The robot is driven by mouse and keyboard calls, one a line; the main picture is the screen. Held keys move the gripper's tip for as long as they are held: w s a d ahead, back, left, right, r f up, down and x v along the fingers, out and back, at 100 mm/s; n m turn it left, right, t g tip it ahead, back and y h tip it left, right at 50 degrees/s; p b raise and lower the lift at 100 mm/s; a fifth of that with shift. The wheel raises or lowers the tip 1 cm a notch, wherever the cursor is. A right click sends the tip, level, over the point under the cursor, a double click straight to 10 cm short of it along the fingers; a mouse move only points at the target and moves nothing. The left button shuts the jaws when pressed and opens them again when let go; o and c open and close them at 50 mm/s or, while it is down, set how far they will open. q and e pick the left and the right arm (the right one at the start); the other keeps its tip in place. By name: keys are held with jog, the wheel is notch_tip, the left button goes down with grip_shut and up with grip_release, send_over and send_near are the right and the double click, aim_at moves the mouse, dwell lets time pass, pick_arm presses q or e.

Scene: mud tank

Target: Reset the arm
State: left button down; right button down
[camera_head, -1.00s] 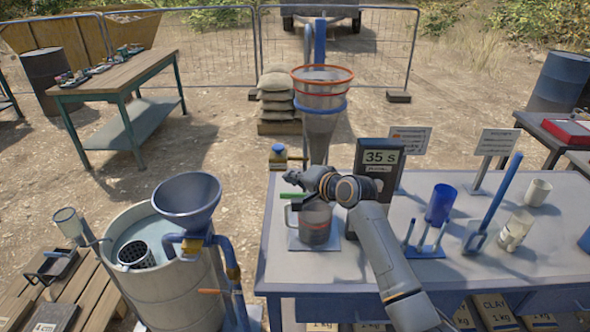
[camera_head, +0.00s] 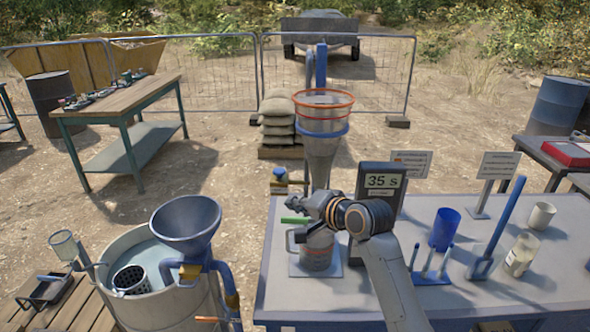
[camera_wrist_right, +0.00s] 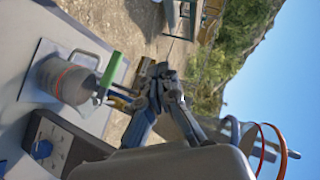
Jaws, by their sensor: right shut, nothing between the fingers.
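My right gripper (camera_head: 296,203) is shut and empty. In the head view it hangs above and slightly left of a grey measuring jug (camera_head: 317,254) on the table, pointing left. In the right wrist view my right gripper (camera_wrist_right: 163,80) shows beside the jug (camera_wrist_right: 66,82), apart from it. A green bar (camera_head: 294,221) sticks out by the jug's top, just below the gripper; it also shows in the wrist view (camera_wrist_right: 111,70). My right arm comes in from the bottom of the head view. My left gripper is not in view.
A timer reading 35 s (camera_head: 381,182) stands right behind my arm. A funnel (camera_head: 322,135) on a stand rises behind the jug. A blue cup (camera_head: 444,229), a blue-handled tool (camera_head: 497,233) and a pale jar (camera_head: 521,255) stand to the right. A tank (camera_head: 160,305) with a large funnel (camera_head: 186,226) is at the left.

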jog(key=s+d+f+n+g+h, duration=0.2)
jog(key=s+d+f, duration=0.4)
jog(key=s+f, duration=0.4)
jog(key=s+d+f+n+g+h, duration=0.1)
jog(key=s+d+f+h, duration=0.1)
jog(key=s+d+f, duration=0.55)
jog(key=s+d+f+n+g+h, duration=0.1)
jog(key=s+d+f, duration=0.2)
jog(key=s, duration=0.5)
jog(key=s+d+f+n+g+h, duration=0.2)
jog(key=s, duration=0.6)
jog(key=s+d+f+n+g+h, duration=0.1)
jog(key=s+d+f, duration=0.2)
jog(key=s, duration=0.5)
notch_tip(320, 180, down, 27)
jog(key=s+g+b, duration=0.1)
jog(key=b, duration=0.1)
jog(key=s+d+f+g+b, duration=0.1)
jog(key=s+d+f+b, duration=0.1)
jog(key=s+f, duration=1.5)
jog(key=shift+s+d+f+h, duration=0.15)
jog(key=shift+d+f+h, duration=0.25)
jog(key=shift+f, duration=0.45)
